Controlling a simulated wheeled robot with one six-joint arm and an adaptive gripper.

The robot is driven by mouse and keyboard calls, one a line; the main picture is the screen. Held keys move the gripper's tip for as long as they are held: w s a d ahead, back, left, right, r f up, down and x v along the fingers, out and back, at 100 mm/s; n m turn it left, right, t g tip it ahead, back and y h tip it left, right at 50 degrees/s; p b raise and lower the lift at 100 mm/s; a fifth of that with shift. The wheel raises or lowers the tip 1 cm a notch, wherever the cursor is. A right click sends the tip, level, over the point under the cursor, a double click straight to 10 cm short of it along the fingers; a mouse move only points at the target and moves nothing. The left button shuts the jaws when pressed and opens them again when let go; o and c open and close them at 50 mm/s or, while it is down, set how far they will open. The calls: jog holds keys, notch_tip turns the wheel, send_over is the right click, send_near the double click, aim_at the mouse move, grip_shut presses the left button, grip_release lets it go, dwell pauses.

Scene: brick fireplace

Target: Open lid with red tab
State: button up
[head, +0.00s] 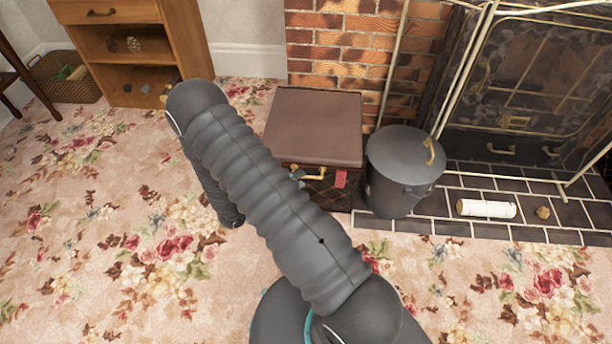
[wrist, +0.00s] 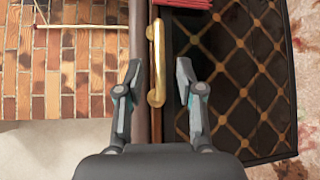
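A box with a flat brown lid (head: 315,125) stands on the carpet against the brick wall, and the lid lies shut. A red tab (head: 341,179) hangs at the lid's front edge, right of a brass handle (head: 313,175). The tab also shows at the top of the wrist view (wrist: 187,4). In the wrist view my gripper (wrist: 158,72) is open, with one finger on each side of the upright-looking brass handle (wrist: 155,65) and the brown lid edge (wrist: 138,50). I cannot tell whether either finger touches. In the head view my arm hides most of the gripper.
The box's dark quilted front (wrist: 238,75) is beside the right finger. A grey lidded bucket (head: 402,170) stands close right of the box. A fire screen (head: 515,85), a white roll (head: 486,209) and dark hearth tiles (head: 530,188) lie farther right. A wooden cabinet (head: 185,40) is at left.

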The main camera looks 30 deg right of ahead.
aim_at(306, 177)
jog(key=shift+x, duration=1.7)
grip_shut()
